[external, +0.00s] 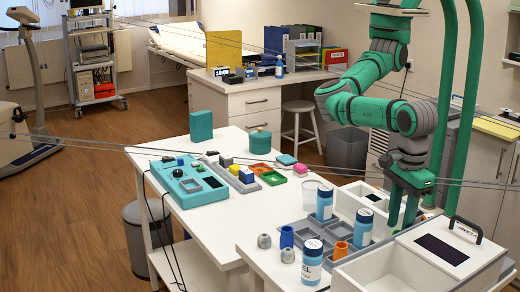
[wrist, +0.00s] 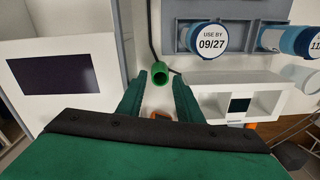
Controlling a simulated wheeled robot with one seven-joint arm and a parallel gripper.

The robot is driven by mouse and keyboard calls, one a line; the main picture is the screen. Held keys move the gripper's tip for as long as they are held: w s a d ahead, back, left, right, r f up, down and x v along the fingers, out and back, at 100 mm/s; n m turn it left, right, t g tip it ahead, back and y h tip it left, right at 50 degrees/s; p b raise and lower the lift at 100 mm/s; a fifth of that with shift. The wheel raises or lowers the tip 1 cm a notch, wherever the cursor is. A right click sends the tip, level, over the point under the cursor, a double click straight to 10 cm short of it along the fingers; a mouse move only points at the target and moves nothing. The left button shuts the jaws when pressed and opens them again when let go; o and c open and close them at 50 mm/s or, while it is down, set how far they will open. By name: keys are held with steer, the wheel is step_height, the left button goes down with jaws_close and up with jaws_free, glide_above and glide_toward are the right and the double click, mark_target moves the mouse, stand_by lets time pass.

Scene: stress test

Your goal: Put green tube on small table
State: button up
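The green tube (wrist: 160,73) shows in the wrist view, hollow end towards the camera, in line with the gap between my fingertips. I cannot tell how far below them it is, and I cannot make it out in the external view. My gripper (wrist: 160,80) is open with nothing held between its fingers. In the external view my gripper (external: 402,222) points down over the right part of the front white table (external: 262,262). A second white table (external: 212,222) adjoins it at the back left. I cannot tell which one is the small table.
A white box with a handle (external: 435,252) stands right of my gripper. Blue-capped bottles (external: 324,205) and a grey divided tray (external: 292,230) stand to its left. An orange cup (external: 341,250) is nearby. The back table holds teal boxes (external: 201,126); its front part has free room.

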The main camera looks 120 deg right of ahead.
step_height(320, 180, up, 7)
stand_by(0.3)
steer(key=shift+a, duration=0.15)
stand_by(0.4)
